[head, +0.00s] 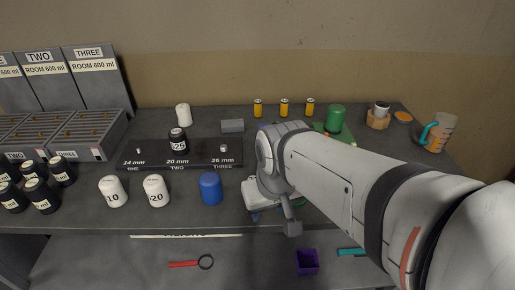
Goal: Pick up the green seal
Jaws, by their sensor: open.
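My gripper (291,224) hangs at the end of my white arm over the front of the bench, right of the blue drum. One grey finger shows; the rest is hidden by the arm. A small patch of green (299,202) shows beside the finger, mostly covered; I cannot tell if it is the green seal. A larger green cylinder (335,118) stands upright at the back on a green base (319,127), clear of my gripper. A white object (256,190) sits just left of my wrist, partly hidden.
White drums (155,190) and a blue drum (210,188) stand left of my gripper. A dark drum (178,141) stands on the marked black board (205,158). Several yellow cylinders (284,108) line the back. A mug (440,133) stands right. A lower shelf holds a purple box (307,262) and magnifier (205,262).

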